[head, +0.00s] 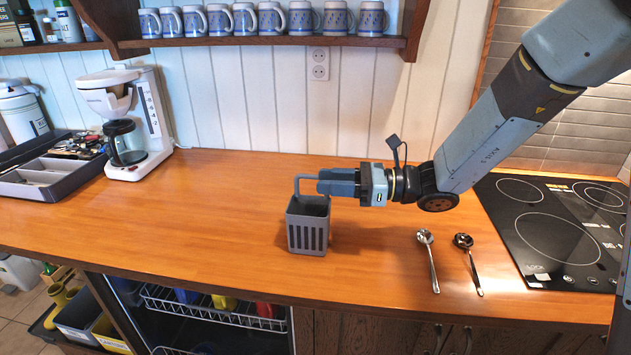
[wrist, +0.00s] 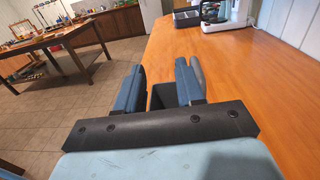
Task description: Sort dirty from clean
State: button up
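Two spoons lie on the wooden counter at the right: one with a bright silver bowl (head: 426,238), and one with a dark brown bowl (head: 463,241) to its right. A grey slotted cutlery basket (head: 307,230) with a raised handle stands upright at mid-counter; no utensil shows in it. My gripper (head: 322,183) is level just above the basket, its fingers beside the handle. The wrist view shows the fingers (wrist: 158,84) apart, with the dark basket partly visible between them. The handle (wrist: 198,72) shows outside the right finger. A dark utensil tray (head: 35,178) sits at the far left.
A white coffee maker (head: 128,120) stands beside the tray. A black cooktop (head: 555,228) lies right of the spoons. Below the counter, an open dishwasher rack (head: 205,307) holds coloured items. A mug shelf (head: 270,42) hangs above. The counter between basket and tray is clear.

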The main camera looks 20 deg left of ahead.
jog(key=v, duration=0.9)
jog(key=shift+d, duration=0.2)
dwell(0.3)
jog(key=s+d+r+n+t+h, duration=0.2)
jog(key=s+d+n+t+h, duration=0.1)
jog(key=d, duration=0.8)
jog(key=s+d+r+n+t+h, duration=0.3)
jog(key=d+h, duration=0.5)
jog(key=d, duration=0.3)
jog(key=s+d+r+n+t+h, duration=0.3)
jog(key=s+d+n+h, duration=0.3)
jog(key=d, duration=0.5)
jog(key=s+n+t, duration=0.1)
jog(key=n, duration=0.1)
jog(key=shift+d+n+t, duration=0.3)
jog(key=shift+o, duration=0.4)
jog(key=shift+a+r, duration=0.1)
